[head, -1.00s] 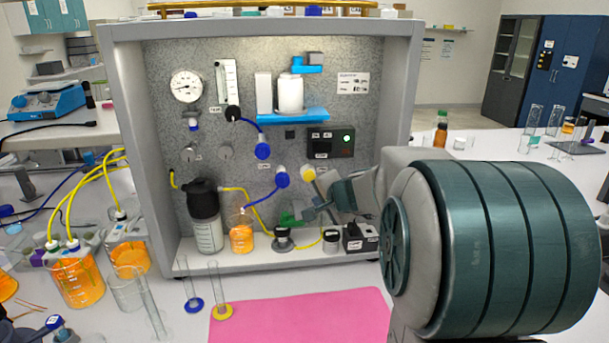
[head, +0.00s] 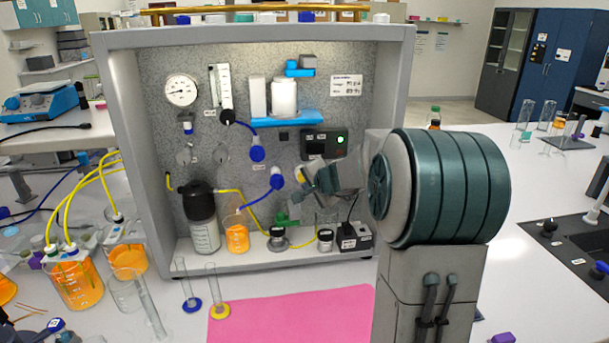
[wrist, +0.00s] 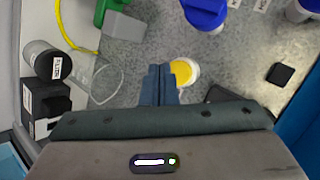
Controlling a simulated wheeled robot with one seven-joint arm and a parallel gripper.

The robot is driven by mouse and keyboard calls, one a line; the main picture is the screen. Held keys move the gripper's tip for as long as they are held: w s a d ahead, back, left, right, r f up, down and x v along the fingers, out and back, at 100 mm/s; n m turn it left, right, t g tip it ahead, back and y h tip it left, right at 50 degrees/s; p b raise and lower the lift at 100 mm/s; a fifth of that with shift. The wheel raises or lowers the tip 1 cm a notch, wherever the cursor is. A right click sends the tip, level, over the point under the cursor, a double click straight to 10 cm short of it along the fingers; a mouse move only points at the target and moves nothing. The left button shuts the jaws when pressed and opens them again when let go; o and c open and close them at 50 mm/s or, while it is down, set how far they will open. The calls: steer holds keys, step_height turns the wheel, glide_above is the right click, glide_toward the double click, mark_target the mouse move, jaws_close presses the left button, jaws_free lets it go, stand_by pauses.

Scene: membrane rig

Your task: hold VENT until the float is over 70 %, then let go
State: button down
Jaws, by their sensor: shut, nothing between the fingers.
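The clear vertical tube (head: 225,88) with a scale hangs on the speckled panel beside the round gauge. Its float is too small to read. A yellow-faced round button or cap (head: 299,175) sits on the panel, partly behind my gripper (head: 308,180). It also shows in the wrist view (wrist: 183,72), just right of my fingertips (wrist: 158,72). My gripper is shut and empty, its tips beside the yellow face; I cannot tell whether they touch it. No label reading VENT is legible to me.
A black control box (head: 325,144) with a green light is above my gripper. Blue-capped fittings (head: 277,181), a green valve (head: 284,219) and a small black box (head: 354,236) are close by. Orange-filled beakers (head: 77,283) stand left. The pink mat (head: 290,315) is bare.

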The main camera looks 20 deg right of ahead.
mark_target(302, 181)
steer(key=shift+w, duration=0.6)
steer(key=shift+w+d, duration=0.1)
steer(key=shift+w, duration=0.05)
stand_by(1.6)
steer(key=shift+w, duration=0.25)
steer(key=shift+w+d, duration=0.15)
steer(key=shift+w, duration=0.35)
stand_by(2.1)
steer(key=shift+s, duration=0.15)
stand_by(1.4)
steer(key=shift+s+a+b, duration=0.2)
steer(key=shift+s+b, duration=0.35)
steer(key=shift+s, duration=0.2)
steer(key=shift+s+f, duration=0.1)
steer(key=shift+s+a+b, duration=0.25)
steer(key=shift+s+b, duration=0.45)
steer(key=shift+s, duration=0.5)
steer(key=shift+s+a+b, duration=0.25)
steer(key=shift+s+b, duration=0.4)
steer(key=shift+s, duration=0.5)
